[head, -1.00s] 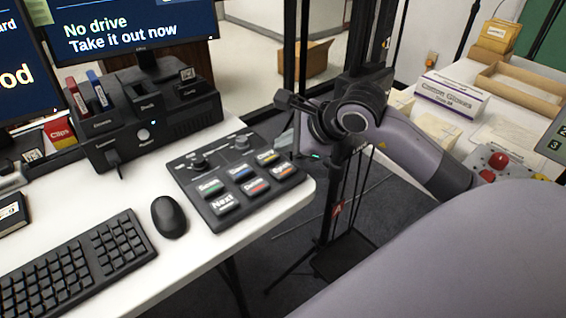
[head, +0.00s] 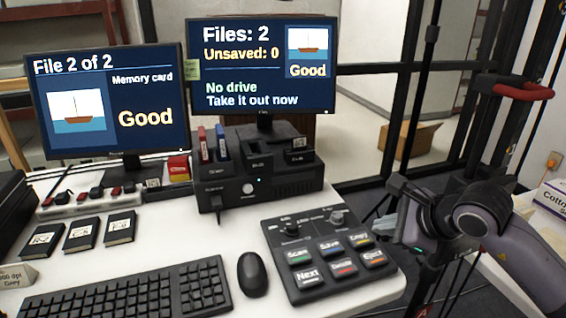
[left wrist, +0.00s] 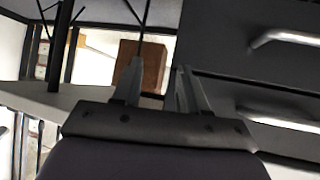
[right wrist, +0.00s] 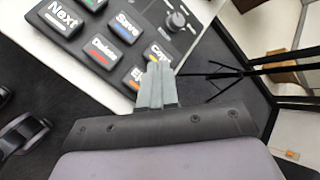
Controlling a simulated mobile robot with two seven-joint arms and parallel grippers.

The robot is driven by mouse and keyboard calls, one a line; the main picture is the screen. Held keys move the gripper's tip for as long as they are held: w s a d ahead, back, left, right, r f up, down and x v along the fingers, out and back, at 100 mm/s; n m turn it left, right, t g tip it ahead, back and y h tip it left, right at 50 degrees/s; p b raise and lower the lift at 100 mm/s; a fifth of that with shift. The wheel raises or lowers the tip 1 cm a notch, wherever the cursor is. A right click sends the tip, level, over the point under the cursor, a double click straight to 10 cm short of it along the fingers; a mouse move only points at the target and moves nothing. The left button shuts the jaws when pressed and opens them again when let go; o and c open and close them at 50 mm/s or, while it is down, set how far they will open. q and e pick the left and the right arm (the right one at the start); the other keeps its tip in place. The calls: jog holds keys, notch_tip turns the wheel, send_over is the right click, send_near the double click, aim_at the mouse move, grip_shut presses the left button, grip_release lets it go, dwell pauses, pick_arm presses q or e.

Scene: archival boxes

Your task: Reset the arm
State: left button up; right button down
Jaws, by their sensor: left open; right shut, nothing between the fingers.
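My right arm comes in from the right of the head view, with its gripper (head: 394,190) beside the right edge of the button panel (head: 300,283). In the right wrist view its fingers (right wrist: 158,70) are together and empty, over the corner of the panel by the Copy and Eject buttons. My left gripper shows only in the left wrist view (left wrist: 157,76). Its fingers are apart with nothing held, and a dark cabinet front with handles (left wrist: 285,38) is to the right.
Two monitors (head: 104,103) and a black dock (head: 232,187) with card slots stand at the back of the white desk. A keyboard (head: 125,292) and mouse (head: 252,274) lie in front. A dark stand is near my right arm. A cardboard box (head: 409,142) is on the floor behind.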

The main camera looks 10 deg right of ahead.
jog(key=a+y, duration=0.1)
jog(key=a, duration=0.1)
jog(key=s+a+y+p, duration=0.1)
jog(key=a, duration=0.1)
jog(key=s+a+f+g+y, duration=0.1)
jog(key=a, duration=0.1)
jog(key=shift+a+m+y, duration=0.1)
jog(key=shift+m+y, duration=0.3)
jog(key=s+a+r+m+t+y+p, duration=0.45)
jog(key=a+m+y, duration=0.4)
jog(key=m, duration=0.55)
jog(key=s+d+f+m+t+h+p, duration=0.1)
jog(key=d+f+m+t+h+p, duration=0.25)
jog(key=m, duration=0.75)
jog(key=d+f+m+t+h+p, duration=0.1)
jog(key=d+f+m+h, duration=0.2)
jog(key=f+m+h, duration=0.55)
jog(key=s+a+f+m+g+p, duration=0.1)
jog(key=s+f+m+g, duration=0.5)
jog(key=s+m, duration=0.4)
jog(key=shift+a+f+m+h, duration=0.25)
jog(key=shift+f+m+h, duration=0.1)
jog(key=shift+f+m, duration=0.45)
